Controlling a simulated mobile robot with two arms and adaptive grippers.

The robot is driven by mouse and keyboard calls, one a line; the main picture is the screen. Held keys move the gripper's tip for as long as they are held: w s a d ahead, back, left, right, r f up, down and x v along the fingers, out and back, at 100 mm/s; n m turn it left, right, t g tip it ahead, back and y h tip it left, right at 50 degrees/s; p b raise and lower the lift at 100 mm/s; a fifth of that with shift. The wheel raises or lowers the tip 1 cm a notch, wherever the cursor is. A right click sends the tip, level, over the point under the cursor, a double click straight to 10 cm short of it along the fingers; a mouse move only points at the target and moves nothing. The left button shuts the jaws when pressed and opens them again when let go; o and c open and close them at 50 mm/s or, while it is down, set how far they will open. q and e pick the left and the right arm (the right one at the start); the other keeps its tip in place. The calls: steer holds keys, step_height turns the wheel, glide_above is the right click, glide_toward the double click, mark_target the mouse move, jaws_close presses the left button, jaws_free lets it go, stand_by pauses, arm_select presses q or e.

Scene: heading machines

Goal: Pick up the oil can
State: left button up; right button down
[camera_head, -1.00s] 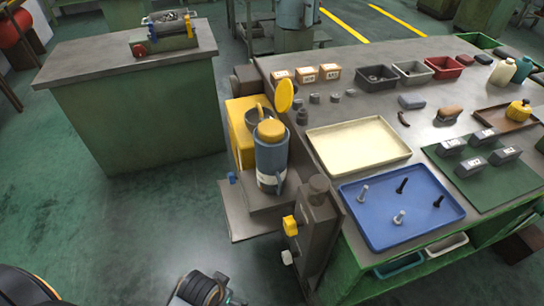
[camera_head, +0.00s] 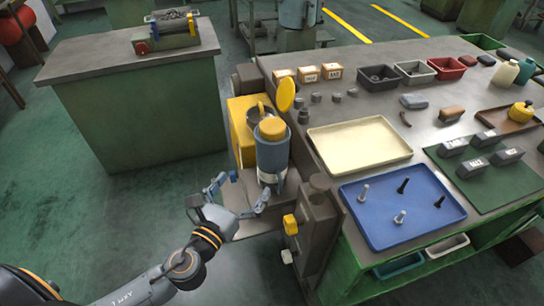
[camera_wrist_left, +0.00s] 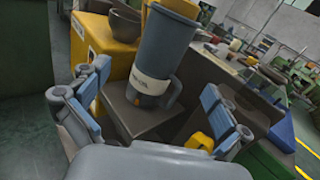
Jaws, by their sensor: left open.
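A blue-grey can (camera_head: 271,158) with a yellow lid and a pale label stands upright on the machine's ledge; it also shows in the left wrist view (camera_wrist_left: 160,58), with its handle on the right. The label is too small to read surely. A small yellow can with a spout (camera_head: 520,111) stands on a brown tray at the far right. My left gripper (camera_head: 242,196) is open and empty, just in front of the blue-grey can. In the left wrist view the can stands beyond and between the spread fingers (camera_wrist_left: 155,84). My right gripper is out of view.
The yellow machine housing (camera_head: 239,128) is left of the can, and a grey block with a yellow knob (camera_head: 290,225) is to its right. A cream tray (camera_head: 360,144) and a blue tray (camera_head: 420,225) with bolts lie on the bench. Open floor is at the left.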

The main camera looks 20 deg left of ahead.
mark_target(265, 159)
arm_select(q)
steer(key=shift+m, duration=0.7)
steer(key=w, duration=0.2)
steer(key=w+d+p, duration=0.1)
steer(key=w, duration=0.2)
steer(key=w+d+p, duration=0.1)
steer(key=w, duration=0.1)
steer(key=shift+w, duration=0.4)
steer(key=shift+w+d+f+p, duration=0.15)
steer(key=shift+w+p, duration=0.05)
steer(key=shift+w, duration=0.75)
steer(key=shift+w+d+f+p, duration=0.1)
steer(key=shift+w+d+p, duration=0.05)
steer(key=shift+w, duration=0.85)
steer(key=shift+w+d+f+p, duration=0.15)
steer(key=shift+w+p, duration=0.05)
steer(key=shift+w, duration=0.75)
steer(key=shift+s+r, duration=0.1)
steer(key=shift+c, duration=0.4)
steer(key=c, duration=1.4)
steer(key=shift+c, duration=0.7)
